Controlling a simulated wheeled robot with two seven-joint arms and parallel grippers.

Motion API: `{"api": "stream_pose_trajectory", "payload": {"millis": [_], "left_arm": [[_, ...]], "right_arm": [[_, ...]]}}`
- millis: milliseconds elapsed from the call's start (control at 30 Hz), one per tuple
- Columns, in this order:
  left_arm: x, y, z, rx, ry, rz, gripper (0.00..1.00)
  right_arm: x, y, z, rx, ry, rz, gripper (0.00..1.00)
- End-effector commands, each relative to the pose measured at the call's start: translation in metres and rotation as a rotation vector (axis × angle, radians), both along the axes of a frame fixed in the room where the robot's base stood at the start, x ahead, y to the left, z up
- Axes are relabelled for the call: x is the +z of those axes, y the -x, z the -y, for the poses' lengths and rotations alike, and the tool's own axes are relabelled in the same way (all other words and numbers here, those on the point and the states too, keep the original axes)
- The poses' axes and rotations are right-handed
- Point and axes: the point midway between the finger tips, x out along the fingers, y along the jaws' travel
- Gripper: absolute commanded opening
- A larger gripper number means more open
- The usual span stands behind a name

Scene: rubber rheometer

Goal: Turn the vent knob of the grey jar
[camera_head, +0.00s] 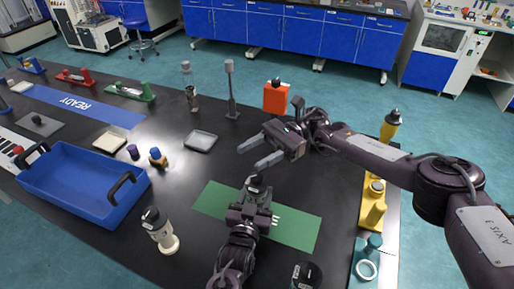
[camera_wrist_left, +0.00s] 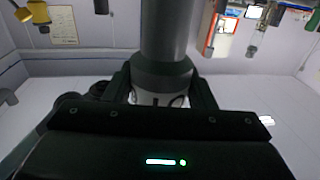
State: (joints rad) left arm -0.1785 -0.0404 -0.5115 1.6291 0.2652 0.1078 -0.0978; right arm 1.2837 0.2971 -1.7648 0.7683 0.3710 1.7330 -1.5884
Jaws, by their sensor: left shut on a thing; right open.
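My left gripper (camera_head: 256,200) is over the green mat (camera_head: 300,228) and shut on a grey jar. The jar's dark top (camera_head: 257,183) shows above the fingers in the head view; most of its body is hidden by my gripper. In the left wrist view the grey jar (camera_wrist_left: 165,35) is a large cylinder with a darker collar between the fingers. I cannot make out the vent knob or its angle. My right gripper (camera_head: 259,150) is open and empty, with its two fingers pointing left, behind and above the jar.
A blue tray (camera_head: 75,190) is farther left, and a grey dish (camera_head: 200,141) lies behind. The black tabletop left of the mat has free room.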

Motion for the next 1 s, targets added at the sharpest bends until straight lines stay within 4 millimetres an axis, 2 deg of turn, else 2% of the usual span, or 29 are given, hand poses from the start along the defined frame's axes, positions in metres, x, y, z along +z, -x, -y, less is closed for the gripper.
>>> {"api": "stream_pose_trajectory", "payload": {"millis": [200, 567, 767, 1000], "left_arm": [[0.000, 0.000, 0.000, 0.000, 0.000, 0.001, 0.24], [0.000, 0.000, 0.000, 0.000, 0.000, 0.001, 0.24], [0.000, 0.000, 0.000, 0.000, 0.000, 0.001, 0.24], [0.000, 0.000, 0.000, 0.000, 0.000, 0.000, 0.24]], "right_arm": [[0.016, 0.000, 0.000, 0.000, 0.000, 0.000, 0.50], [0.014, 0.000, 0.001, -0.010, -0.006, -0.004, 0.51], [-0.010, 0.006, 0.009, -0.178, -0.092, -0.044, 0.51], [-0.053, 0.021, 0.039, -0.618, -0.185, -0.078, 0.51]]}}
